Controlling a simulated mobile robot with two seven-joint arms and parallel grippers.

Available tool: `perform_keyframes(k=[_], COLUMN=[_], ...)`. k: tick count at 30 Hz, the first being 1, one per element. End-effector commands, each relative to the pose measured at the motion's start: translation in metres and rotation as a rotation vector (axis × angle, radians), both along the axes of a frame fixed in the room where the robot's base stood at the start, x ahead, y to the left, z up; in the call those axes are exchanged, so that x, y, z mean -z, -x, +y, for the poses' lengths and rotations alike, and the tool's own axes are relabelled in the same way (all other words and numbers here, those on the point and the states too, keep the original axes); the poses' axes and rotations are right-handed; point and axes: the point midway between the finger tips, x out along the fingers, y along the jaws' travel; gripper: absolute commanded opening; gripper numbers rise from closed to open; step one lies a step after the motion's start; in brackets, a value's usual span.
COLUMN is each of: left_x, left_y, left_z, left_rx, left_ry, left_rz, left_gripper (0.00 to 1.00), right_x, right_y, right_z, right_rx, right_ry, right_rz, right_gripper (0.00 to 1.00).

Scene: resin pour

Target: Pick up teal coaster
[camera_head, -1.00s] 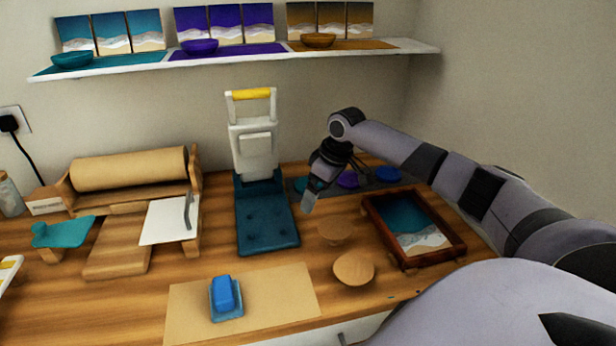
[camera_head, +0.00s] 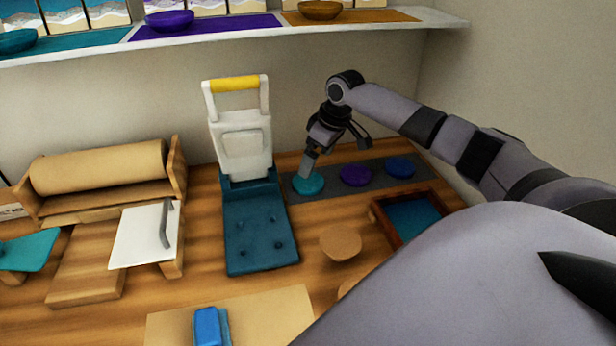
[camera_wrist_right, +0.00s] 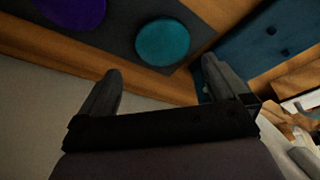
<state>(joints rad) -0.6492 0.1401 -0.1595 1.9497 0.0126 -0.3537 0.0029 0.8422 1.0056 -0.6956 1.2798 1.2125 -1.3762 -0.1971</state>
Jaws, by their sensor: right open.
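The teal coaster (camera_head: 308,184) is a round disc at the left end of a dark grey mat (camera_head: 330,182) at the back of the table. In the right wrist view the teal coaster (camera_wrist_right: 162,41) lies beyond the fingertips, between their lines. My right gripper (camera_head: 335,158) is open and empty, with one finger over the coaster's back edge in the head view; I cannot tell whether it touches. The right wrist view shows both fingers (camera_wrist_right: 162,72) spread apart. My left gripper is not in view.
A purple coaster (camera_head: 355,175) and a blue coaster (camera_head: 400,167) lie on the same mat. A teal press with a white upright (camera_head: 262,235) stands close to the left. A wooden-framed tray (camera_head: 375,212) and a round wooden piece (camera_head: 340,243) are in front.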

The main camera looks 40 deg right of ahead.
Motion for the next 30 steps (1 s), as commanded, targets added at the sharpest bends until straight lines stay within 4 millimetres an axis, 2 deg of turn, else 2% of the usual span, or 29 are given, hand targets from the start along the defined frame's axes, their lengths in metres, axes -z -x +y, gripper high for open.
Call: perform_keyframes(k=[13,17,23,24,26,27,28,30], left_x=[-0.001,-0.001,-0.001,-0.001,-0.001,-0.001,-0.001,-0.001], left_y=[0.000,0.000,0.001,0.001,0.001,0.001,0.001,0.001], left_z=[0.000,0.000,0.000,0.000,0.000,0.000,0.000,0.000], left_rx=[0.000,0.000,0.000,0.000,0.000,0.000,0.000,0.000], left_ry=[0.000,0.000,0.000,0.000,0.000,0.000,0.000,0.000], left_rz=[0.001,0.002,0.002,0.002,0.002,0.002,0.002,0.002], left_gripper=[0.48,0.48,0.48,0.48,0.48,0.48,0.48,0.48], right_x=[0.057,0.065,0.066,0.065,0.065,0.065,0.065,0.065], right_y=[-0.013,-0.016,-0.016,-0.016,-0.016,-0.016,-0.016,-0.016], right_z=[0.008,0.008,0.008,0.008,0.008,0.008,0.008,0.008], right_rx=[-0.001,0.000,0.000,-0.001,-0.001,-0.001,-0.001,0.000], right_ry=[-0.001,0.001,0.001,0.001,0.001,0.001,0.001,0.001], right_rz=[0.002,0.002,0.001,0.001,0.001,0.001,0.001,0.001], right_gripper=[1.00,1.00,1.00,0.97,0.77,0.64,0.57,0.57])
